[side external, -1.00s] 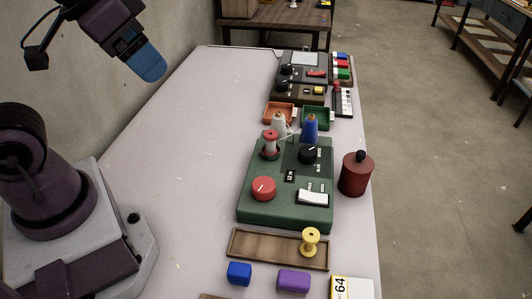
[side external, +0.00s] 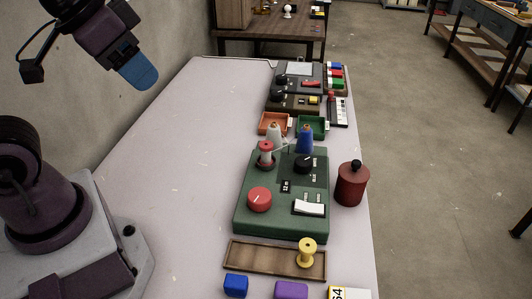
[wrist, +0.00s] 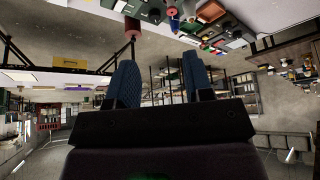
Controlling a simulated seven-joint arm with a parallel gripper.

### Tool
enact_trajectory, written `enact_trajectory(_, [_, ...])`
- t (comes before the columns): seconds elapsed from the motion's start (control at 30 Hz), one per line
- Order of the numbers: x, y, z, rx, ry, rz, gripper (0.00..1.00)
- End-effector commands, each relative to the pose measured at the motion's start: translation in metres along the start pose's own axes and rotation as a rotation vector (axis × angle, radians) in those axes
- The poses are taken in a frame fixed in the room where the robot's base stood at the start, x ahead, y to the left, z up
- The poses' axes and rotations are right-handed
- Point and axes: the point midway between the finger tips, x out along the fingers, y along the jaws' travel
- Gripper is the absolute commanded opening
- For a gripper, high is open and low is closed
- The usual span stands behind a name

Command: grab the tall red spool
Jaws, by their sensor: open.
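A tall spool with red thread and pale ends (side external: 265,154) stands upright on the back left of a green panel box (side external: 281,222). A pale thread seems to run from it toward the cones behind. My gripper (side external: 138,73) hangs high at the upper left of the side view, well apart from the spool. In the wrist view its two blue fingers (wrist: 160,68) are spread with nothing between them. I cannot clearly pick out the spool in the wrist view, which shows the room upside down.
A black knob (side external: 303,164) and red knob (side external: 260,199) sit on the box. A dark red canister (side external: 351,186) stands right of it, a yellow spool (side external: 306,252) in front. The table's left (side external: 170,170) is clear.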

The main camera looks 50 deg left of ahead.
Motion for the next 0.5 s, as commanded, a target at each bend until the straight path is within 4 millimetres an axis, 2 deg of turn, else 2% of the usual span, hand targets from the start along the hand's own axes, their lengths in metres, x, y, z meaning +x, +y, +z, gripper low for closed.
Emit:
enact_trajectory(0.07, [0.001,-0.004,0.000,-0.018,-0.007,-0.010,0.47])
enact_trajectory(0.17, [0.017,-0.014,0.004,-0.062,-0.084,-0.032,0.47])
enact_trajectory(0.33, [0.062,-0.031,0.022,-0.212,-0.324,-0.031,0.47])
enact_trajectory(0.5, [0.104,-0.028,0.051,-0.469,-0.604,0.086,0.47])
